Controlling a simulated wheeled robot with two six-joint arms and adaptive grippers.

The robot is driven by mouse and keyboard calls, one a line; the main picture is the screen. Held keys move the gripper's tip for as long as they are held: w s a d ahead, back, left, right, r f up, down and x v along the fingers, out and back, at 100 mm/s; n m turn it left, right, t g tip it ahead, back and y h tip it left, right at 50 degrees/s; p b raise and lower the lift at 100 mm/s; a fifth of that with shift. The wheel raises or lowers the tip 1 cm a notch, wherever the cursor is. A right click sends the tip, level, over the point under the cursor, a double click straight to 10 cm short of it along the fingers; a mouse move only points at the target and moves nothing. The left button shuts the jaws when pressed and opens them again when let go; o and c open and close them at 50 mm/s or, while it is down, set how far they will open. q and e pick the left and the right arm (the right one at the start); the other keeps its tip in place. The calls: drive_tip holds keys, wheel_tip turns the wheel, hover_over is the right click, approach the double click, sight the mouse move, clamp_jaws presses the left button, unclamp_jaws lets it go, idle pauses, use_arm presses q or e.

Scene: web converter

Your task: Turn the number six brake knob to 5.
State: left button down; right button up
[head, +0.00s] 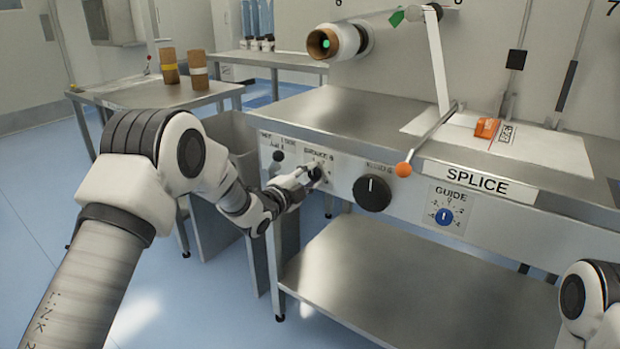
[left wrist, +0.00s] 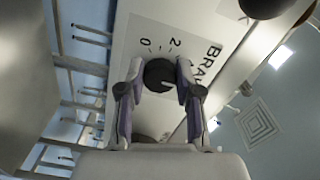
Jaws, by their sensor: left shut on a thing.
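The brake knob (head: 316,174) is a small dark knob on the front panel of the metal bench, under a label that seems to read "BRAKE 6". In the left wrist view the dark round knob (left wrist: 158,74) sits on a light dial plate (left wrist: 150,36) with 0, 2 and part of the word BRAKE showing. My left gripper (head: 306,176) is shut on the knob, one finger on each side, as the left wrist view also shows (left wrist: 157,82). The knob's exact setting cannot be read. My right gripper is out of view; only part of the right arm shows.
A larger black knob (head: 372,193) is to the right on the same panel, then an orange ball-ended lever (head: 404,169) and a blue guide knob (head: 444,216). A small black knob (head: 278,156) is to the left. A lower shelf (head: 390,280) lies beneath.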

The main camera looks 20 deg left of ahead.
use_arm(q)
drive_tip(key=c, duration=0.8)
unclamp_jaws()
drive_tip(key=v, duration=1.2)
